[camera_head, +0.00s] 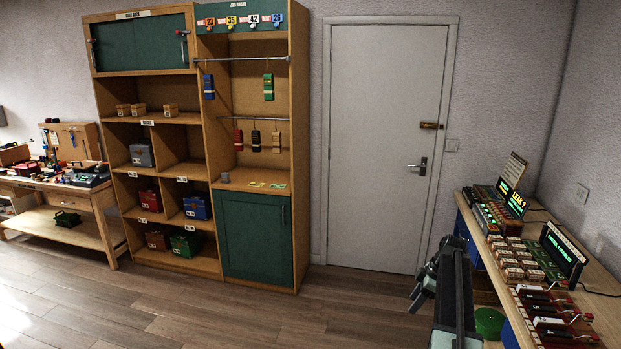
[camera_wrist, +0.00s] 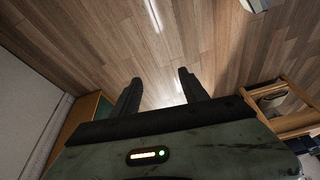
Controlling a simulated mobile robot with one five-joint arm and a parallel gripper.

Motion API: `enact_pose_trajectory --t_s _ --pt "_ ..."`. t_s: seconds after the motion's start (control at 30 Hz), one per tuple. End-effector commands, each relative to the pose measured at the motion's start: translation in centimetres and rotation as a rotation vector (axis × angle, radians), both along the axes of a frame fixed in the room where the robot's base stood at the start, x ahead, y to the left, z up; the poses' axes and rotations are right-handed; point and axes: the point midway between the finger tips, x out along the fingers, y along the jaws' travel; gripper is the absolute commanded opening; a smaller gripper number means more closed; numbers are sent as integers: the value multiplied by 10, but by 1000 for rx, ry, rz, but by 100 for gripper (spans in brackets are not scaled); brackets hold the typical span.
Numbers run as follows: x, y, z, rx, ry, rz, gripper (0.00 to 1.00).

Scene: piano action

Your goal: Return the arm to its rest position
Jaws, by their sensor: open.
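My arm rises at the lower right of the head view, close to the left side of the workbench. My gripper (camera_head: 424,290) is at its end, dark and pointing down to the left, in front of the door. In the wrist view my gripper (camera_wrist: 158,90) shows two dark fingers spread well apart with nothing between them. Wooden floor lies beyond the fingertips. The gripper touches nothing that I can see.
The workbench (camera_head: 594,268) at right carries displays and rows of keys; a green round bin (camera_head: 489,322) is beneath it. A wooden shelf unit (camera_head: 299,150) and closed white door (camera_head: 385,150) stand at the back. The floor (camera_head: 200,305) at middle and left is clear.

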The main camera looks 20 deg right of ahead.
Motion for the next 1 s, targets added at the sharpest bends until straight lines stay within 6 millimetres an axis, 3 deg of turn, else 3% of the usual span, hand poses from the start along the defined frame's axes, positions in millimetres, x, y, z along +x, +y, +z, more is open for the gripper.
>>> enact_pose_trajectory --t_s 0.03,0.13,0.27,0.3,0.4,0.5,0.6,0.7,0.8,1.0 --pt "14 49 -1 -4 12 44 52" --pt "34 136 -3 -15 44 100 52" --pt "39 250 -6 -38 94 139 52" --pt "36 283 -6 -47 111 141 52" --pt "21 356 -8 -74 151 123 52" --pt "-3 415 -10 -103 188 74 52" --pt "-38 463 -12 -137 225 -24 52" --pt "-75 481 -13 -171 258 -215 52" --pt "-98 468 -14 -186 283 -452 52" --pt "-102 458 -14 -177 307 -789 52"
